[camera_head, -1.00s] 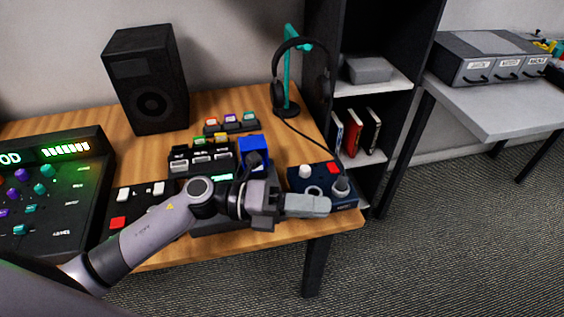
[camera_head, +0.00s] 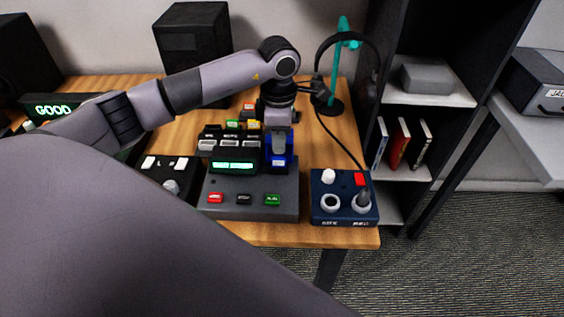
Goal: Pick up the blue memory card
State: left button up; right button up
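My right gripper is not in view.
Dark cartridges (camera_head: 207,144) with coloured labels stand in a rack left of the blue piece. A navy control box (camera_head: 345,203) with a joystick sits to the right. A headphone stand (camera_head: 341,60) and speaker (camera_head: 192,45) stand behind. A dark shelf (camera_head: 432,95) borders the desk's right side.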

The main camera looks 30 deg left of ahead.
aim_at(279, 157)
pick_arm(q)
jog(key=shift+s+f+p, duration=0.15)
jog(key=shift+f+p, duration=0.2)
jog(key=shift+f, duration=2)
grip_shut()
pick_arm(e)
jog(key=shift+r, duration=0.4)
pick_arm(q)
jog(key=shift+r, duration=0.15)
